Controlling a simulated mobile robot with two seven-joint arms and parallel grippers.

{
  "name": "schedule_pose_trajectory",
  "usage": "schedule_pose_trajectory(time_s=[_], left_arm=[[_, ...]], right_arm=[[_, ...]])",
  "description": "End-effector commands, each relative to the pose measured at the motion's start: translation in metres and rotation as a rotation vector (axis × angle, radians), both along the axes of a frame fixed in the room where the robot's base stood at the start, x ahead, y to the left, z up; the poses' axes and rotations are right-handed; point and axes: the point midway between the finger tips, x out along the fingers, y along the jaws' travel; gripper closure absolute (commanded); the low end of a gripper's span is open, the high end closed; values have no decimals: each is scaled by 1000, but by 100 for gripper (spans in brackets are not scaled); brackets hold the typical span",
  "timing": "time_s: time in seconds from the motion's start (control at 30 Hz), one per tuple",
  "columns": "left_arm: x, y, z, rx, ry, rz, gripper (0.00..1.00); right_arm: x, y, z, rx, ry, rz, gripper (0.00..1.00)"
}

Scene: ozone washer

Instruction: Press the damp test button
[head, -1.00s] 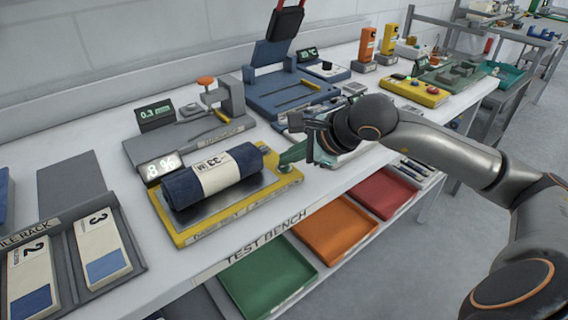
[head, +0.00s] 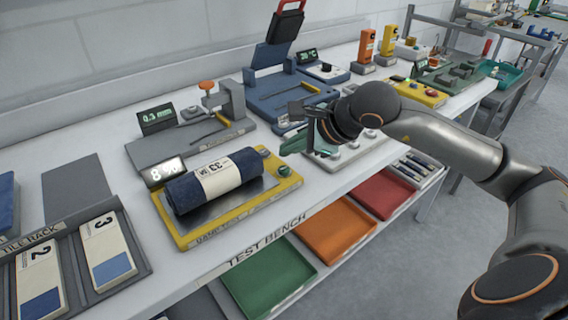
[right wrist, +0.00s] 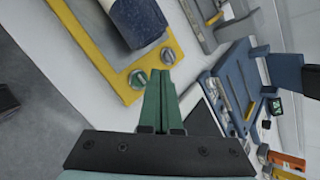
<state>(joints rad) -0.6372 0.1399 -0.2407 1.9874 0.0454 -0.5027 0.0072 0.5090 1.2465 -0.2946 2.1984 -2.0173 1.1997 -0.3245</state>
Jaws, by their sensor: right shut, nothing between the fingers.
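The yellow damp tester (head: 190,239) lies on the bench with a rolled dark blue cloth (head: 215,182) with a white label on its metal plate. At its right end are a green button (head: 284,170) and a grey knob (head: 265,153). Both also show in the right wrist view, the green button (right wrist: 138,79) left of the grey knob (right wrist: 168,55). The tester's display (head: 163,171) reads about 8 %. My right gripper (right wrist: 160,75) is shut and empty, its green fingertips close to the button; contact cannot be told. My left gripper is out of view.
A grey gauge stand (head: 190,140) and a blue press (head: 285,95) stand behind. A white panel with knobs (head: 345,150) is right of the tester, near my right gripper. A tile rack (head: 75,260) is at left. Coloured trays (head: 335,230) sit below the bench edge.

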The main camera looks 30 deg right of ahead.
Motion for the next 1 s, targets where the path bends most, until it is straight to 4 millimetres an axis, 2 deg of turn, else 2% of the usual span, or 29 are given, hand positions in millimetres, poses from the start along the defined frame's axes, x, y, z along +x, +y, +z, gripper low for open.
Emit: schedule_pose_trajectory(time_s=[0.03,0.3,1.0], left_arm=[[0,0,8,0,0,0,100],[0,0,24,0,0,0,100],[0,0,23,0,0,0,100]], right_arm=[[0,0,10,0,-1,0,100],[0,0,33,1,0,1,100],[0,0,32,0,1,1,100]])
